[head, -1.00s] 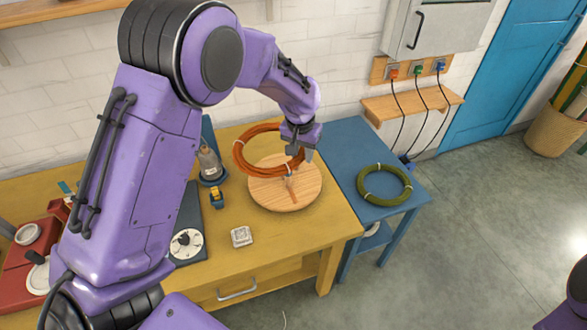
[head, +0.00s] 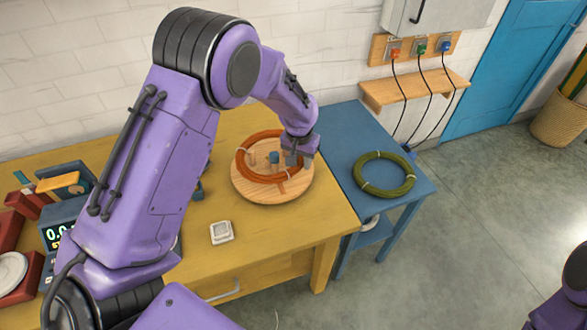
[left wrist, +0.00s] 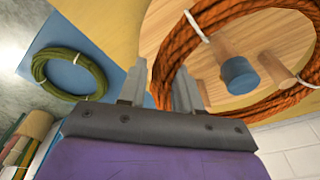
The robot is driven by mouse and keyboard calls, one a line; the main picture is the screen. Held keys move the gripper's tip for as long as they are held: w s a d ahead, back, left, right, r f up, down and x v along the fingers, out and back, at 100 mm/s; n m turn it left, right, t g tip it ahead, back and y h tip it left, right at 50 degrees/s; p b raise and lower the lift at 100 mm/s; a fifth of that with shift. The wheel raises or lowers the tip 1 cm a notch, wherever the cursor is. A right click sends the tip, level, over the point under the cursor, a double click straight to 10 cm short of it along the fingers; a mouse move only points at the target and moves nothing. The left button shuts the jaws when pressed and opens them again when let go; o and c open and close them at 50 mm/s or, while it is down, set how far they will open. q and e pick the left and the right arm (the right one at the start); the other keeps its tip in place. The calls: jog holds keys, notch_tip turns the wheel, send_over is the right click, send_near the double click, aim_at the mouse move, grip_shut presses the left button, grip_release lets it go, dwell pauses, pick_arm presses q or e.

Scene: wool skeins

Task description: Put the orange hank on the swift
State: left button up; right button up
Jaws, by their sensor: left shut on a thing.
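The orange hank (head: 240,163) is a ring of rust-orange wool with white ties. My left gripper (head: 291,158) is shut on its right side. The swift (head: 262,196) is a round light-wood disc with upright pegs and a blue-topped hub (head: 274,156). The hank is over the disc, with the hub inside its ring. In the left wrist view the fingers (left wrist: 162,82) grip the hank (left wrist: 166,70), and the blue-topped hub (left wrist: 238,74) and wooden pegs show inside the ring. I cannot tell whether the hank touches the disc. My right gripper is out of view.
A green hank (head: 384,174) lies on the blue side table (head: 345,135) to the right. A small whitish square item (head: 221,232) sits on the yellow table (head: 280,232) in front of the swift. A digital-display device (head: 58,228) stands at the left. My left arm hides the table's middle.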

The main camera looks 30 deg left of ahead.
pick_arm(q)
notch_tip(320, 180, down, 4)
jog(key=shift+s+f+p, duration=0.1)
jog(key=shift+p, duration=0.25)
jog(key=shift+a+f, duration=0.1)
jog(key=shift+f, duration=0.1)
jog(key=o, duration=1.1)
jog(key=shift+f, duration=0.1)
jog(key=r, duration=0.4)
jog(key=s+r+b, duration=0.1)
jog(key=r, duration=0.3)
jog(key=r+b, duration=0.1)
jog(key=r, duration=0.3)
jog(key=shift+s+r, duration=0.1)
jog(key=shift+s, duration=0.25)
